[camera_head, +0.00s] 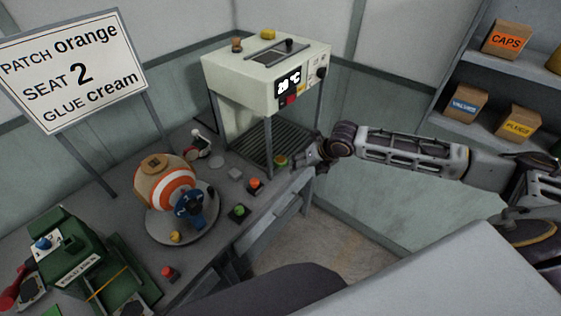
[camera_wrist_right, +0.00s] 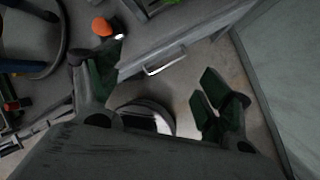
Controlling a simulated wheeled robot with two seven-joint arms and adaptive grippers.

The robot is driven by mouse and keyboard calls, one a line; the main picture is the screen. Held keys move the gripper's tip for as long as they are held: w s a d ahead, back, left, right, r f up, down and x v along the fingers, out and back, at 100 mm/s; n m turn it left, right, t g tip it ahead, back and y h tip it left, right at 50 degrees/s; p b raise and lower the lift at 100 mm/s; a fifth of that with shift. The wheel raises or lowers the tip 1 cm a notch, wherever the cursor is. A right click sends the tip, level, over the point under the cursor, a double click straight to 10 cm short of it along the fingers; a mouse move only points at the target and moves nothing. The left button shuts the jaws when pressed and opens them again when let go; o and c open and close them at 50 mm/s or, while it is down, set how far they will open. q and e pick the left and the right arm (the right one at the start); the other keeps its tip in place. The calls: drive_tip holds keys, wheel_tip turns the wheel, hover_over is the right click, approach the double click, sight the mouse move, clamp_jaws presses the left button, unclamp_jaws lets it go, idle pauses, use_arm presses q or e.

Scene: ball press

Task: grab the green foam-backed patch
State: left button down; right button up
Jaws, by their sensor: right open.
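A small round green-and-orange piece (camera_head: 281,161) lies at the front edge of the press's slatted bed, and it may be the green patch; its foam backing cannot be made out. A bit of green (camera_wrist_right: 172,2) shows at the top edge of the right wrist view, beside the slats. My right gripper (camera_head: 301,163) is just right of the piece, close to the front of the press. Its dark green fingers (camera_wrist_right: 163,68) are spread apart with nothing between them in the right wrist view. My left gripper is not in view.
The white press (camera_head: 262,82) stands at the back of the bench. Red-orange (camera_head: 254,184) and green (camera_head: 239,211) button-like parts sit left of my gripper. A striped ball (camera_head: 165,187) rests on a round stand. Shelves with boxes are right.

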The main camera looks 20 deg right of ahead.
drive_tip(key=n, duration=0.2)
drive_tip(key=s+n, duration=0.1)
drive_tip(key=n, duration=0.1)
drive_tip(key=d+f+n+g, duration=0.1)
drive_tip(key=n, duration=0.2)
drive_tip(key=shift+s+d+h, duration=0.1)
drive_tip(key=shift+s+h, duration=0.2)
drive_tip(key=shift+s, duration=0.05)
drive_tip(key=shift+n, duration=0.4)
drive_tip(key=shift+w+r, duration=0.1)
